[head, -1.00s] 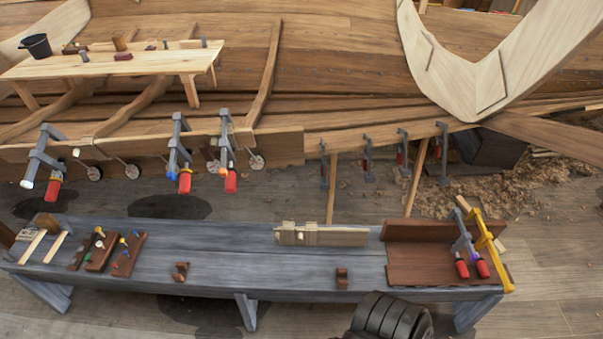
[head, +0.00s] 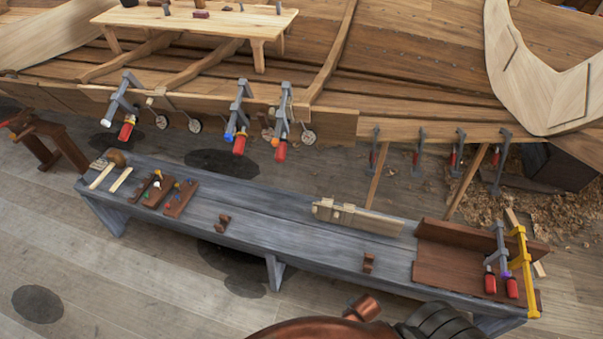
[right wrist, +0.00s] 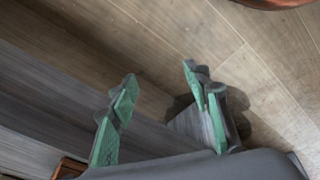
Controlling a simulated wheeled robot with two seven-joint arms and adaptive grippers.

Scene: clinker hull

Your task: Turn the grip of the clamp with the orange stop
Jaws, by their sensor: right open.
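The clamp with the orange stop (head: 285,112) hangs on the hull's lower plank in the head view, the rightmost of three grey clamps there. Its orange stop (head: 275,143) sits just above its red grip (head: 280,152). Beside it on the left is a clamp with a blue stop (head: 238,110), and further left one with a white stop (head: 120,98). My right gripper (right wrist: 160,75) is open and empty in the right wrist view, with green finger pads, near the bench and floor. No clamp shows in that view. My left gripper is out of view.
A long grey bench (head: 300,238) stands in front of the hull with small wooden blocks, a pale batten (head: 358,216) and a brown tray (head: 450,270). Grey and yellow clamps (head: 525,275) are at its right end. Several small clamps hang right of the three.

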